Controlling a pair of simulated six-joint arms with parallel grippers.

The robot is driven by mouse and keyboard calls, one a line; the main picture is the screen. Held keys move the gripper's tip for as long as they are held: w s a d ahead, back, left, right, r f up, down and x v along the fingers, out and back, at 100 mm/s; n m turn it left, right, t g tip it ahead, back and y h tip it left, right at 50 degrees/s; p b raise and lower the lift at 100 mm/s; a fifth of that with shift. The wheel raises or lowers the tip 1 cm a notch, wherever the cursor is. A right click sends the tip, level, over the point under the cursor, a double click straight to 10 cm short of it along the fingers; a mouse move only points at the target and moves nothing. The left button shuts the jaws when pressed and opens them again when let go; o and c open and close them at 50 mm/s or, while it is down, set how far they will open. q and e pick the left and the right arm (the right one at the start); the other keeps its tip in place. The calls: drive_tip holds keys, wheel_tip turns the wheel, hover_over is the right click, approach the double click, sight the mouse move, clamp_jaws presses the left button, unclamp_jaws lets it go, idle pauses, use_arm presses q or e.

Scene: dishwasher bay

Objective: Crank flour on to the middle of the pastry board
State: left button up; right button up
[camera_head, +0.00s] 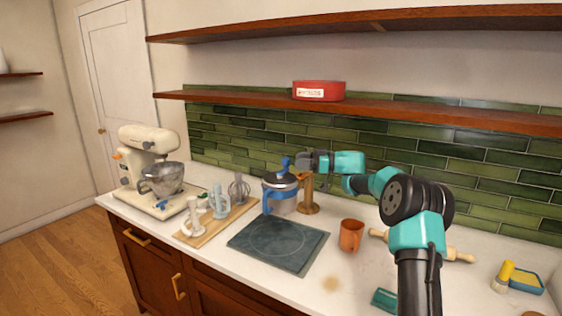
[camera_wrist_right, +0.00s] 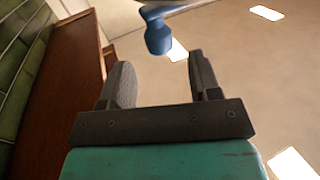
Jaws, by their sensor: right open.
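The flour sifter (camera_head: 279,199), a clear and steel canister with blue handle and trim, stands upright on the counter at the back edge of the pastry board. Its blue crank knob (camera_head: 285,162) sticks up on top. The pastry board (camera_head: 310,248) is dark, flat and bare, with a circle marked on it. My right gripper (camera_head: 301,161) is open just right of the knob in the head view. In the right wrist view the blue knob (camera_wrist_right: 158,38) shows beyond the gap between the open fingers (camera_wrist_right: 160,85). My left gripper is out of view.
A wooden stand (camera_head: 308,196) is close right of the sifter. An orange mug (camera_head: 351,236) and a rolling pin (camera_head: 458,256) lie to the right. A wooden board (camera_head: 230,219) with whisk and attachments and a stand mixer (camera_head: 150,165) are left. A shelf (camera_head: 400,110) runs above.

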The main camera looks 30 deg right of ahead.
drive_tip(key=x, duration=0.7)
drive_tip(key=shift+w+a, duration=0.15)
drive_tip(key=c, duration=0.9)
